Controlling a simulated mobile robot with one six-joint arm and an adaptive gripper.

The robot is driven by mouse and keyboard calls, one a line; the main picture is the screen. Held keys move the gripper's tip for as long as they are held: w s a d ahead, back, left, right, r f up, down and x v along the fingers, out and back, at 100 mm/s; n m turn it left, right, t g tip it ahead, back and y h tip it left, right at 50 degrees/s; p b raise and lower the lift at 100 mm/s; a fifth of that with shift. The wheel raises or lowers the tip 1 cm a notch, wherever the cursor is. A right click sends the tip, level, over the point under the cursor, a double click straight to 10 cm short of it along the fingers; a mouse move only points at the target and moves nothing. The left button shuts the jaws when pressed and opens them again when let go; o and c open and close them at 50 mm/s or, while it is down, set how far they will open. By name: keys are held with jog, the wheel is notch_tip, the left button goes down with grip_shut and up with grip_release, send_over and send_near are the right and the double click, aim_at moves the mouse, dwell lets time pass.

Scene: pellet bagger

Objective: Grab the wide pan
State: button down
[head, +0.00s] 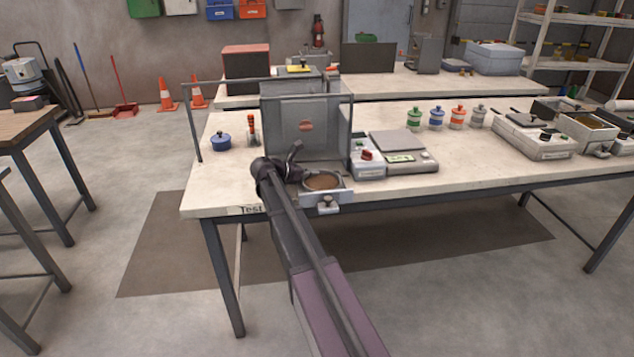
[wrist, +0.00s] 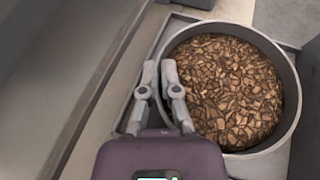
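The wide pan (head: 323,182) is a round grey pan full of brown pellets at the front edge of the test bench. In the wrist view the wide pan (wrist: 284,75) fills the right half, with brown chips inside. My gripper (head: 297,171) is at the pan's left side. In the wrist view my gripper (wrist: 160,68) has its two fingers close together at the left rim, one outside the wall and one inside, and looks shut on it. The fingertips' contact is partly hidden.
A grey box-like housing (head: 320,115) stands right behind the pan. A small control box (head: 368,160) and a scale (head: 410,162) stand to the right. A blue pot (head: 221,142) is at the left. The bench (head: 225,185) is bare at its front left.

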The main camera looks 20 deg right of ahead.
notch_tip(320, 180, up, 28)
jog(key=p, duration=2.8)
jog(key=shift+s+f, duration=0.1)
